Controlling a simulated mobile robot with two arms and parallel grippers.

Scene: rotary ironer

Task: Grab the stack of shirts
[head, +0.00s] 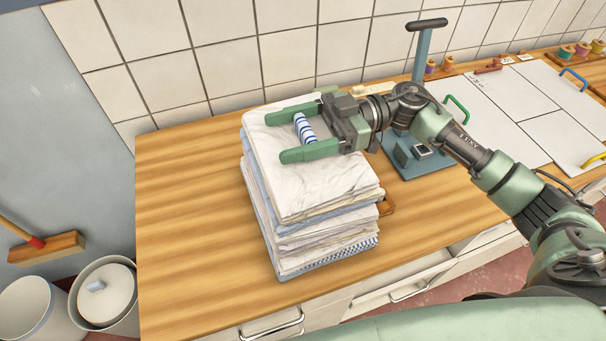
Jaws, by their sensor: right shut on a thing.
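The stack of shirts (310,235) stands on the wooden counter, left of centre. It is a tall pile of folded white, cream and pale blue cloth with a blue checked piece near the bottom. A blue and white striped piece (305,128) shows at the top between my fingers. My right gripper (277,137) reaches in from the right over the top of the stack, its two green fingers wide apart. It is shut on the stack; the exact contact at the fingers is hard to see. My left gripper is not in view.
The wooden counter (190,220) is bare left of the stack. A blue-grey stand with a T-shaped handle (422,55) is close behind my right arm. White panels with coloured handles (520,105) lie at right. A tiled wall is behind; white bins (105,295) stand at lower left.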

